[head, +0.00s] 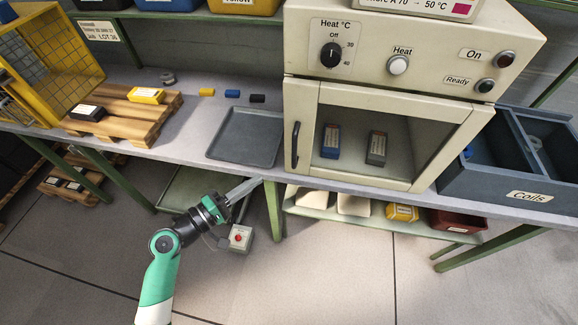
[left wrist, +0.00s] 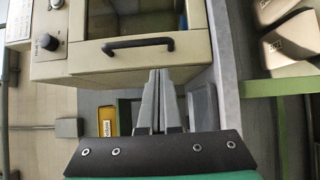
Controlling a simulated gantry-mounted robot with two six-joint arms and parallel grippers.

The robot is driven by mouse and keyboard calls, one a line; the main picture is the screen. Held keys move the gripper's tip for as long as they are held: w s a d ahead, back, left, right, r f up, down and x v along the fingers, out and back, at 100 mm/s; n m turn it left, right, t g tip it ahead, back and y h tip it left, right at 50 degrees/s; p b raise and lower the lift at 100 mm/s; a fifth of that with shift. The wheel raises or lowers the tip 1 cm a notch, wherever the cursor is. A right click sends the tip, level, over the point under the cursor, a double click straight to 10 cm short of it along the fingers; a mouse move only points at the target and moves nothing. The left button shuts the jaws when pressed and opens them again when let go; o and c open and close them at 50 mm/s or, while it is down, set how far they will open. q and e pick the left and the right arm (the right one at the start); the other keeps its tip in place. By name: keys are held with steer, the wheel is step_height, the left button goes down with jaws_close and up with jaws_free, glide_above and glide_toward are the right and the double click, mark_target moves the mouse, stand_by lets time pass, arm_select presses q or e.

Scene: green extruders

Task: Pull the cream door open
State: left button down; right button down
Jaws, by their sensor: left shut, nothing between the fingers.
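The cream door (head: 304,118) with a large dark window is on the front of the cream oven, and it looks shut. Its dark upright handle (head: 295,146) is at the door's left edge. In the left wrist view the handle (left wrist: 138,45) shows as a dark bar just beyond the fingertips and slightly left of them. My left gripper (head: 258,182) is shut and empty, below and left of the handle and apart from it. Its grey fingers (left wrist: 160,72) lie together in the left wrist view. My right gripper is not in view.
The oven's dial (head: 331,55) and lamps are above the door. A grey tray (head: 246,137) lies on the bench left of it. A dark coil bin (head: 510,185) stands at the right. Two small boxes, one blue (head: 331,141), show behind the window.

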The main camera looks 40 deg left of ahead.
arm_select(q)
steer(key=w+b, duration=0.1)
steer(key=w, duration=0.9)
steer(key=shift+d, duration=0.4)
steer(key=shift+s+r, duration=0.1)
